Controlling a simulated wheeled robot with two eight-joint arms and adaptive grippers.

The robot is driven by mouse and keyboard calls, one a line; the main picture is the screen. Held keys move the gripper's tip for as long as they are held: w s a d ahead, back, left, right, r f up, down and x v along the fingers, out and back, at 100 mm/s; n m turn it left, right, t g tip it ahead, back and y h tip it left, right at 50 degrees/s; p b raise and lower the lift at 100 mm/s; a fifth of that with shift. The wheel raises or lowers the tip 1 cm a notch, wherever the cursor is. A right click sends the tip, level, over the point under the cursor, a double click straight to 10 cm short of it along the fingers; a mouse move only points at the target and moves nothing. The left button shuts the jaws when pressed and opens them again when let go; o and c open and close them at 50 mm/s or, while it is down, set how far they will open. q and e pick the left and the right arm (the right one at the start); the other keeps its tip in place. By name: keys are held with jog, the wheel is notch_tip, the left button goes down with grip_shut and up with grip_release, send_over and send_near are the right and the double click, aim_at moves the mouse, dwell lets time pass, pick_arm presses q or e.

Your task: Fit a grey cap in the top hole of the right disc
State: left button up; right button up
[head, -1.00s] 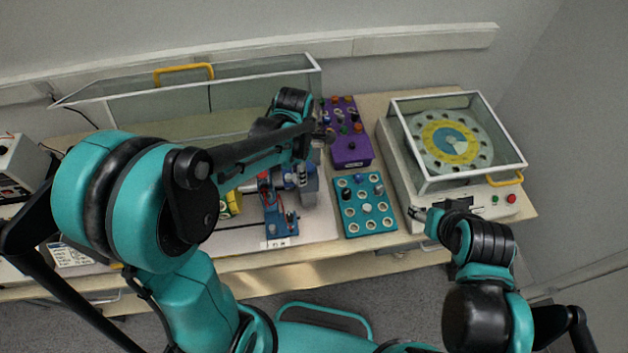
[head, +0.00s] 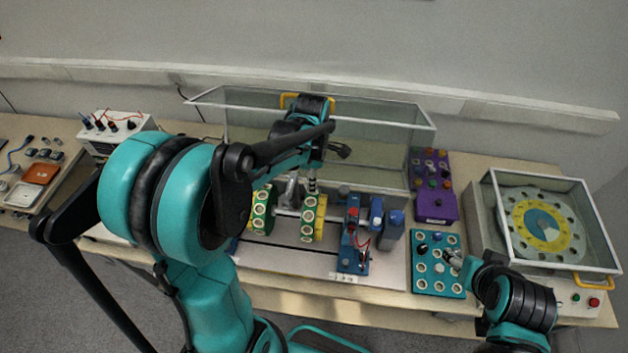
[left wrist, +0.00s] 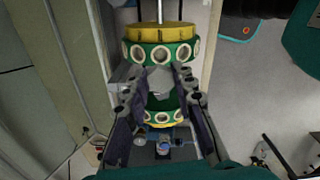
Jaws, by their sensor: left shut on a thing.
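The right disc (head: 308,222), green and yellow with white-rimmed holes, sits on a horizontal shaft; it also shows low in the left wrist view (left wrist: 146,114). The left disc (head: 262,210) stands on the same shaft, and in the left wrist view (left wrist: 160,54) it is at the top. My left gripper (head: 313,180) points down just above the right disc. In the left wrist view its fingers are shut on a pale grey piece, the grey cap (left wrist: 160,80). Whether the cap touches the top hole is hidden. My right gripper (head: 453,257) is over the teal block's right side; its jaws are too small to read.
The teal block (head: 424,286) has several round holes. A purple control box (head: 436,207) stands behind it, and a clear-covered dial machine (head: 480,225) is at right. A blue stand (head: 352,262) is right of the discs. A glass screen (head: 390,150) stands behind.

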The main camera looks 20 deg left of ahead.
pick_arm(q)
jog(key=shift+f+b, duration=1.85)
jog(key=shift+f, duration=0.9)
jog(key=shift+f+b, duration=1.1)
jog(key=shift+f, duration=0.05)
jog(key=o, duration=0.7)
jog(key=shift+o, duration=0.2)
notch_tip(320, 180, up, 12)
jog(key=shift+f, duration=0.1)
